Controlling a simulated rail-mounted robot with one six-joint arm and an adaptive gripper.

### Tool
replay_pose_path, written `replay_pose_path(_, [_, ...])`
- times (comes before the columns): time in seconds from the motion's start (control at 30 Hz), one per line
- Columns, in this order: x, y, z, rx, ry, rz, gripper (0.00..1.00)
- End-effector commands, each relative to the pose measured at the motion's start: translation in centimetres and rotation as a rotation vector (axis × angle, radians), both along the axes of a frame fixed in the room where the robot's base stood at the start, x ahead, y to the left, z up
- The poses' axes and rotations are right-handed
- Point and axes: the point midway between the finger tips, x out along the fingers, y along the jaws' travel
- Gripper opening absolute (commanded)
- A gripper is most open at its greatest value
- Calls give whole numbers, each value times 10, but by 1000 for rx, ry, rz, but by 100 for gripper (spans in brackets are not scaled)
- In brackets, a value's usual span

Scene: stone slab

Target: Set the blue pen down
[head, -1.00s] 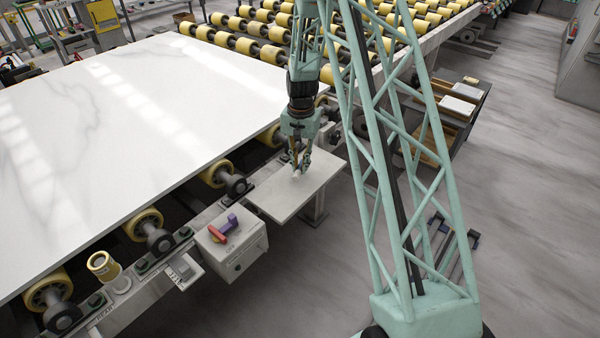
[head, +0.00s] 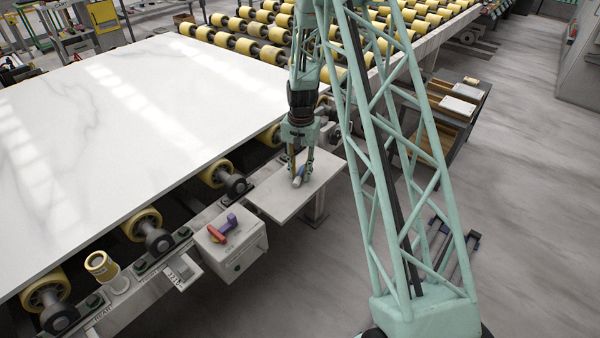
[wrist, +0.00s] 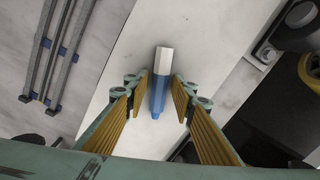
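The blue pen (wrist: 160,82), with a white end and a blue end, lies on the small pale shelf plate (head: 265,203) beside the slab line. It also shows in the head view (head: 299,180), small, below my fingers. My gripper (wrist: 161,78) is open, with one yellow-padded finger on each side of the pen and a narrow gap between each pad and the pen. In the head view my gripper (head: 300,176) points straight down at the plate.
The white slab (head: 110,130) lies on yellow rollers to the left. A grey box with a red and purple object (head: 223,229) stands just left of the plate. A bench with trays (head: 455,105) is at the right. Floor lies beyond the plate's right edge.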

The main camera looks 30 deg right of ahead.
Motion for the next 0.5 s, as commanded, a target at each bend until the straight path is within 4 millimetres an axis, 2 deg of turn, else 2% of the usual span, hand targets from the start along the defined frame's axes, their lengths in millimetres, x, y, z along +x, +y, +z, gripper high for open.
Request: replay_pose_path(0.5, [0,0,5,0,0,0,27])
